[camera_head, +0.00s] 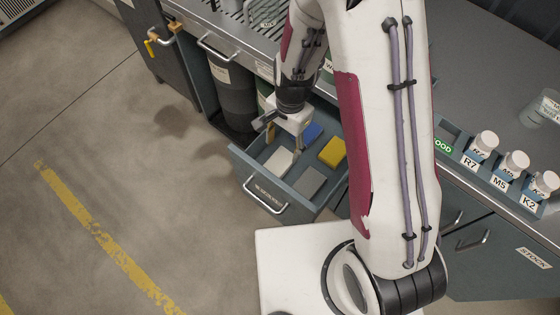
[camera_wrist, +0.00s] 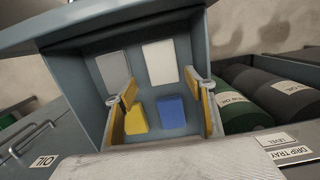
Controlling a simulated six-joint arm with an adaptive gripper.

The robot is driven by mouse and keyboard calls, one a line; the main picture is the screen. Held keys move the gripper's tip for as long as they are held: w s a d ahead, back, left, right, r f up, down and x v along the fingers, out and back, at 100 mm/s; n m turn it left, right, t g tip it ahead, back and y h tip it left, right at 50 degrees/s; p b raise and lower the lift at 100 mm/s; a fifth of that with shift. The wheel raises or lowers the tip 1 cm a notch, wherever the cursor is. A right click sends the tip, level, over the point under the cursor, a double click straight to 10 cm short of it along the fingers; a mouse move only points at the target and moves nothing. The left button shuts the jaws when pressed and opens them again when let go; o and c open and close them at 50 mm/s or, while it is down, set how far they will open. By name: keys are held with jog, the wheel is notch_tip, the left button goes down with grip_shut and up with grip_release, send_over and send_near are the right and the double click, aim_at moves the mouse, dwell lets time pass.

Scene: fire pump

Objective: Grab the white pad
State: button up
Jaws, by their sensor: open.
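The white pad (camera_head: 279,161) lies flat in an open drawer (camera_head: 240,155), in the corner by the drawer's front on the left. In the wrist view the white pad (camera_wrist: 160,63) is upper centre, just beyond my fingertips. My gripper (camera_head: 285,140) points down into the drawer above the pads. In the wrist view my gripper (camera_wrist: 160,82) is open and empty, its two tan-lined fingers spread on either side of the white pad's near end. It appears apart from the pad; the exact height is hard to tell.
A grey pad (camera_head: 309,182), a blue pad (camera_head: 312,134) and a yellow pad (camera_head: 332,152) share the drawer. The drawer walls stand close around my fingers. Dark drums (camera_head: 235,95) stand left of the drawer. White-capped bottles (camera_head: 513,165) stand on the counter at right. Floor at left is clear.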

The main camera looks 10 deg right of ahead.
aim_at(280, 161)
jog(key=shift+f, duration=0.1)
jog(key=shift+s+a+f, duration=0.1)
jog(key=shift+f, duration=1.1)
jog(key=shift+f, duration=0.1)
jog(key=shift+s+a+f, duration=0.1)
jog(key=shift+a+f, duration=0.1)
jog(key=shift+f, duration=1.05)
jog(key=shift+a+f, duration=0.15)
jog(key=shift+f, duration=1.1)
jog(key=c, duration=0.7)
